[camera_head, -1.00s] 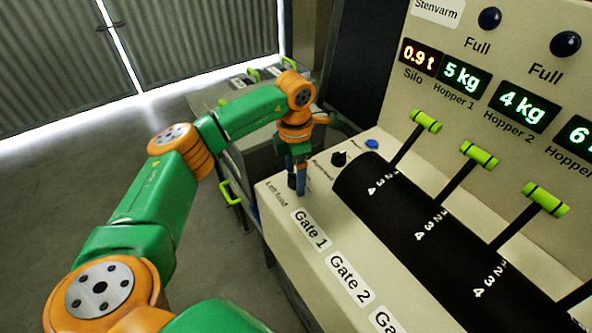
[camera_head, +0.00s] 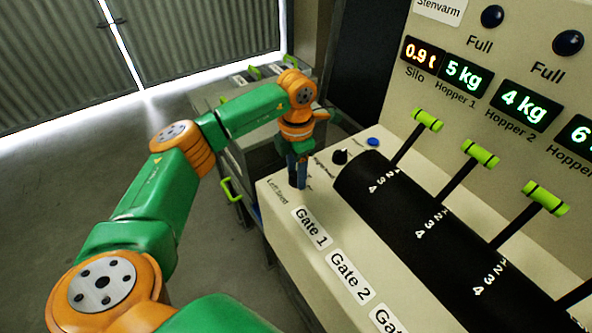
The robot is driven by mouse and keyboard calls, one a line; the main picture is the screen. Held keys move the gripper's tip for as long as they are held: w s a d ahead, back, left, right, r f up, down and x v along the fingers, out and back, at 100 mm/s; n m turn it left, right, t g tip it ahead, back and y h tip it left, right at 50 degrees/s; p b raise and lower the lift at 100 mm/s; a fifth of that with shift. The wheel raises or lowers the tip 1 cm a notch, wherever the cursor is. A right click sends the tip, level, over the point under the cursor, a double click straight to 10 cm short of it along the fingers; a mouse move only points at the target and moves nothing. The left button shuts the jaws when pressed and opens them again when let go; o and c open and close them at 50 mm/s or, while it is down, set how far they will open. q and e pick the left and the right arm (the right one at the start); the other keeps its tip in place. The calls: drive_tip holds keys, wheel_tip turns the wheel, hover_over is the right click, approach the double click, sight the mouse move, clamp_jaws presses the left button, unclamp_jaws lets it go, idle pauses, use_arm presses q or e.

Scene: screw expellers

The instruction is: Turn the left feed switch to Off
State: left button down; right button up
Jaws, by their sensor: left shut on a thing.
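The left feed switch sits at the far left corner of the cream control panel (camera_head: 285,222), beside the small "Left feed" label (camera_head: 277,190). My left gripper (camera_head: 297,182) points down at that spot with its blue fingers closed around the switch. The fingers hide the switch, so its setting cannot be read. A black knob (camera_head: 339,157) stands just right of the gripper, apart from it. My right gripper is not in view.
A blue button (camera_head: 373,142) lies beyond the black knob. Green-handled gate levers (camera_head: 427,120) rise from a black curved cover (camera_head: 420,215) on the right. A grey cabinet (camera_head: 240,150) with green handles stands behind my left arm. Open floor lies to the left.

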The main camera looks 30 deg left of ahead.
use_arm(q)
drive_tip(key=n, duration=0.5)
drive_tip(key=shift+p, duration=0.4)
drive_tip(key=shift+n+p, duration=0.35)
drive_tip(key=shift+n, duration=2.45)
drive_tip(key=shift+c, duration=1.7)
unclamp_jaws()
drive_tip(key=shift+w+r, duration=0.1)
drive_tip(key=shift+r, duration=0.25)
wheel_tip(320, 180, up, 6)
drive_tip(key=shift+r+b, duration=0.25)
drive_tip(key=shift+b, duration=0.45)
